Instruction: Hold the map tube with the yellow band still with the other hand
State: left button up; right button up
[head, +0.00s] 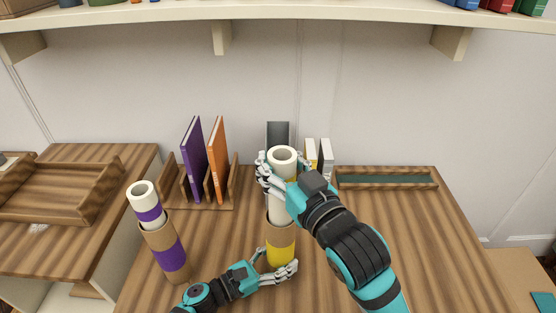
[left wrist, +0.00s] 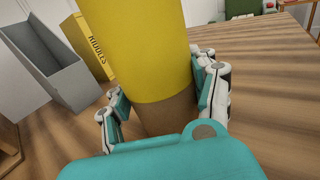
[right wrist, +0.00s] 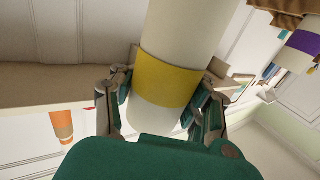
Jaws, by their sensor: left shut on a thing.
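The map tube with the yellow band (head: 281,250) stands upright on the wooden desk, brown cardboard with a wide yellow band. My left gripper (head: 279,266) is shut around its lower part; the left wrist view shows the tube (left wrist: 150,60) between both fingers (left wrist: 165,100). A white roll (head: 279,208) rises from the tube's top; how deep it sits inside is hidden. My right gripper (head: 274,178) is around this roll near its upper end. In the right wrist view its fingers (right wrist: 160,105) press either side of the roll at its yellow band (right wrist: 167,80).
A second tube with a purple band (head: 170,258), a white roll in it, stands at left. Behind are a wooden rack (head: 232,185) with purple and orange books, a grey holder (head: 278,132) and a shallow tray (head: 385,171). The desk's right side is clear. A shelf (head: 330,14) hangs above.

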jog(key=o, duration=0.6)
notch_tip(320, 180, up, 10)
jog(key=shift+r, duration=0.1)
dwell(0.8)
pick_arm(q)
jog(key=o, duration=1.5)
